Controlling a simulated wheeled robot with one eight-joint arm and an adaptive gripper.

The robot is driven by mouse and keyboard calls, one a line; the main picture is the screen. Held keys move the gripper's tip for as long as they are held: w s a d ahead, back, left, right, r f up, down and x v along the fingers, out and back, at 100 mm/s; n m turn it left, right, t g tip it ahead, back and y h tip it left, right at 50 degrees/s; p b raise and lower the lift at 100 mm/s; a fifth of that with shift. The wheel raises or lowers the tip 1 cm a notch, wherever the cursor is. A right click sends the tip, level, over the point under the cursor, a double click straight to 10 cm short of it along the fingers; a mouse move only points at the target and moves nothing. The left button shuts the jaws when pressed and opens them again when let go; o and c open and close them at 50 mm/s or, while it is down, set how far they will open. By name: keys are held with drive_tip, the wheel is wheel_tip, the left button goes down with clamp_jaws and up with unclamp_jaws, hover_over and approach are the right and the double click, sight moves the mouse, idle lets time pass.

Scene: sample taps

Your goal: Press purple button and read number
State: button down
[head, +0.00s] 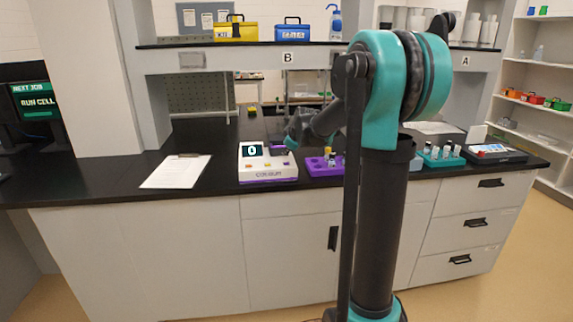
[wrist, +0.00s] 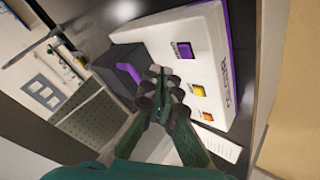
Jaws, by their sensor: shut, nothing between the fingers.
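A white device with a purple base (head: 267,176) stands on the black bench; its dark display (head: 251,150) reads 0. It fills the upper right of the wrist view (wrist: 160,32). There its purple button (wrist: 184,50) is in line with a yellow button (wrist: 201,89) and an orange button (wrist: 207,116). My gripper (wrist: 166,85) is shut and empty, its fingertips over the device and below-left of the purple button in the picture. A gap or contact there cannot be judged. In the head view my gripper (head: 291,143) is at the device's upper right edge.
A purple rack (head: 318,168) stands right of the device, partly behind my arm. A clipboard with paper (head: 176,171) lies to the left. A teal tube rack (head: 440,157) and a dark tray (head: 497,153) are at the right. A shelf with boxes runs above.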

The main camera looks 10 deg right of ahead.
sight(284, 162)
drive_tip(key=shift+f, duration=0.85)
drive_tip(key=shift+f, duration=0.1)
idle(0.8)
drive_tip(key=shift+f, duration=0.3)
drive_tip(key=shift+f, duration=0.4)
idle(0.6)
drive_tip(key=shift+r, duration=0.8)
drive_tip(key=shift+r, duration=0.1)
drive_tip(key=shift+r, duration=2.45)
